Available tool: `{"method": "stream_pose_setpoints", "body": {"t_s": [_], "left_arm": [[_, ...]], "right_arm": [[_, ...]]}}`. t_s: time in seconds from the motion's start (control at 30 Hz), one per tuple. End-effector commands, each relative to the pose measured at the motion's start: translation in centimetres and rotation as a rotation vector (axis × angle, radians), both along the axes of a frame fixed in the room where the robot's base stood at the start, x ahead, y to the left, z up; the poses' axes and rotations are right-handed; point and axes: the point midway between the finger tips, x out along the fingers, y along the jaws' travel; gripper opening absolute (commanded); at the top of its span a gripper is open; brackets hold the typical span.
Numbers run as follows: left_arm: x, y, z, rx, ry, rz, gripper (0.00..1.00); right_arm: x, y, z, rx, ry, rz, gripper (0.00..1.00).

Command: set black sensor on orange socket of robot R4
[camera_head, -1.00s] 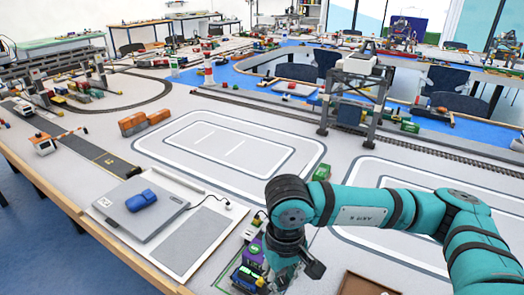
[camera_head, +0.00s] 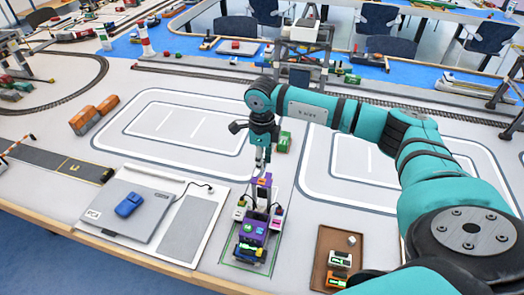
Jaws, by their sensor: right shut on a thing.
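My right gripper (camera_head: 262,162) points down above the far end of a small purple robot model (camera_head: 255,232). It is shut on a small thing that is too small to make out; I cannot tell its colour. Just below the fingertips is an upright purple block with an orange patch (camera_head: 263,182), which looks like the orange socket. I cannot tell whether the held thing touches it. The robot model stands in a green outline, with black cables and white parts at its sides. Its R4 label is not readable. My left gripper is not in view.
A brown tray (camera_head: 322,246) to the right holds a white cube (camera_head: 351,240) and small orange and white parts (camera_head: 339,271). On the left, a grey laptop-like panel (camera_head: 112,229) bears a blue object (camera_head: 130,203). A small green box (camera_head: 284,141) stands behind the gripper.

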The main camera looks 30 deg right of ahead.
Motion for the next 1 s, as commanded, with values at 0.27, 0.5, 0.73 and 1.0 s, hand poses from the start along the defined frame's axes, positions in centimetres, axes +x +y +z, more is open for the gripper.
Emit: {"method": "stream_pose_setpoints", "body": {"t_s": [0.27,0.5,0.73,1.0], "left_arm": [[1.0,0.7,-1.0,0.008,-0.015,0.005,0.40],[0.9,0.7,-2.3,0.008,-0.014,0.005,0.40],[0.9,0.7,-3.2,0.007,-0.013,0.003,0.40],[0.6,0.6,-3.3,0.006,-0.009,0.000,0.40]], "right_arm": [[0.0,0.0,-1.8,0.000,0.001,0.001,0.00],[-0.1,0.0,-4.2,-0.001,0.002,0.002,0.00],[0.0,0.1,-5.9,-0.001,0.001,0.003,0.00],[0.0,0.1,-6.2,0.000,0.000,0.003,0.00]]}}
